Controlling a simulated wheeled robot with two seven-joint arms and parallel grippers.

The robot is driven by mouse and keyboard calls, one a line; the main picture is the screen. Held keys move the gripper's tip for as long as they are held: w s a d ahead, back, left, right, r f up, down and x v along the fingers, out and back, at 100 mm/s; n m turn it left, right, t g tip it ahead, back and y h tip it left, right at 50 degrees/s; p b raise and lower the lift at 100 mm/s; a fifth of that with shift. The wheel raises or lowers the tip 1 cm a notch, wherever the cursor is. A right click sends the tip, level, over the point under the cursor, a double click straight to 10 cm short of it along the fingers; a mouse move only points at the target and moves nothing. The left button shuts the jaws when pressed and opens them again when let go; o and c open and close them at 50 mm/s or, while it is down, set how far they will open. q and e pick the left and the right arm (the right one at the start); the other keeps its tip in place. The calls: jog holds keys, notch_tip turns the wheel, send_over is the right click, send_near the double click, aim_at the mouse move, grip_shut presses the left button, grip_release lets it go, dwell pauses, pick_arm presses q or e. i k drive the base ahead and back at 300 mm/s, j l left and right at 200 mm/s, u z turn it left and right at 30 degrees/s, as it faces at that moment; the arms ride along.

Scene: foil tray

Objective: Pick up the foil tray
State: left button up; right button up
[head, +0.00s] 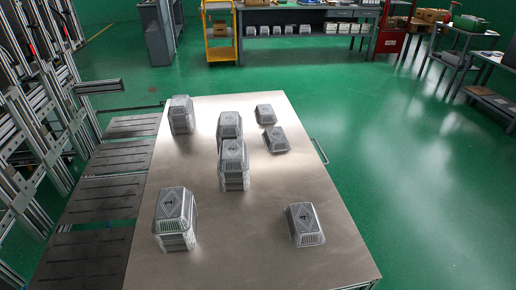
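Several silver foil trays sit upside down on a metal table (255,205). A tall stack (175,216) stands at the near left, with a dark mark on its top tray. A single low tray (304,224) lies at the near right. Two stacks, one in the middle (234,165) and one just behind it (230,125), stand close together. Another stack (181,114) is at the far left. Neither of my grippers is in view.
Bare tabletop lies between the near-left stack and near-right tray. Metal frames (40,130) and dark slatted panels (105,190) line the table's left side. A handle (320,152) juts from its right edge. Green floor (400,170) is open on the right. A yellow cart (220,35) and workbenches stand behind.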

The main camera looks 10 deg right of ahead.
aim_at(275, 140)
jog(key=l+z, duration=0.15)
jog(key=z, duration=0.25)
jog(key=l+z, duration=0.15)
jog(key=z, duration=0.3)
jog(key=l+z, duration=0.15)
jog(key=z, duration=0.25)
jog(key=i+l+z, duration=0.4)
jog(key=l, duration=0.25)
jog(key=i+l+z, duration=0.35)
jog(key=l, duration=0.2)
jog(key=i+l+z, duration=0.4)
jog(key=i+l+u, duration=0.1)
jog(key=i, duration=0.35)
jog(key=i+l+u, duration=0.1)
jog(key=i, duration=0.3)
jog(key=i+j+u, duration=0.15)
jog(key=i+u, duration=0.45)
jog(key=u, duration=0.2)
jog(key=i+u, duration=0.4)
jog(key=i+l+u, duration=0.15)
jog(key=u, duration=0.25)
jog(key=i+j+u, duration=0.1)
jog(key=i+u, duration=0.3)
jog(key=i, duration=0.2)
jog(key=i+u, duration=0.4)
jog(key=i, duration=0.15)
jog(key=i+l+u, duration=0.4)
jog(key=i, duration=0.15)
jog(key=j, duration=0.1)
